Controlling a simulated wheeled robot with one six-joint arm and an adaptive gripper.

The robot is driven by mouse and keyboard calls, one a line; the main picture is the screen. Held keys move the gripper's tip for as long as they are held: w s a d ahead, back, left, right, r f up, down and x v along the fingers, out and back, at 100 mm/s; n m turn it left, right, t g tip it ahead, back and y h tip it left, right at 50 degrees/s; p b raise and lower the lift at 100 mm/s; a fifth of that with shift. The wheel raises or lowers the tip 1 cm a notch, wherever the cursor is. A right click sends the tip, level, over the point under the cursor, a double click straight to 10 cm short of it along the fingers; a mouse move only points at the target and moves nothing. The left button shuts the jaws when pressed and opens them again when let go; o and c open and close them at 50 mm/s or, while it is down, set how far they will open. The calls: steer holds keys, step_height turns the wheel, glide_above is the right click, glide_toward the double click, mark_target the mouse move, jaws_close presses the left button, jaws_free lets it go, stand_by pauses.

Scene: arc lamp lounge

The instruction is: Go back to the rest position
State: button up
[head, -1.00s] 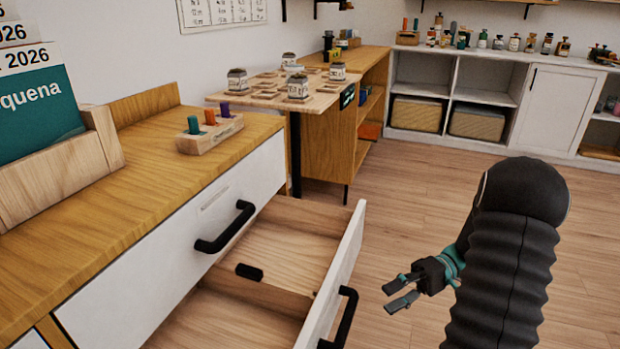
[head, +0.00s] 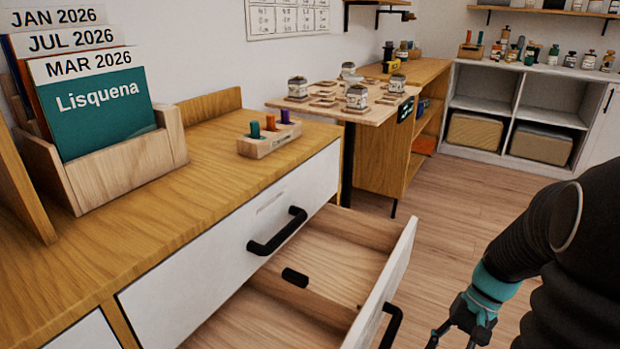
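My gripper (head: 452,338) is at the bottom right of the head view, over the wooden floor and to the right of the open drawer. Its dark fingers stand apart with nothing visible between them, and their tips reach the picture's lower edge. The arm behind it is black with a teal band. The open drawer (head: 345,262) juts out of the white-fronted cabinet, with a small black object (head: 295,277) lying inside it. The drawer front's black handle (head: 391,326) is left of my gripper and apart from it.
A wooden card holder (head: 130,172) and a small block with coloured pegs (head: 268,143) stand on the cabinet top (head: 215,175). A raised table (head: 330,108) holds several jars. Shelves (head: 520,115) line the back wall. Open floor (head: 450,215) lies between.

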steer(key=s+a+r+n+t+h, duration=0.2)
steer(key=s+a+r+t, duration=0.1)
steer(key=r, duration=0.5)
steer(key=s+a+r+n+t+h+p, duration=0.1)
steer(key=s+a+r+n+t+h, duration=0.1)
steer(key=a+r+t, duration=0.3)
step_height(320, 180, up, 5)
steer(key=shift+s+a+f+n+h, duration=0.2)
steer(key=shift+s+a+n+h, duration=0.3)
steer(key=shift+a, duration=0.75)
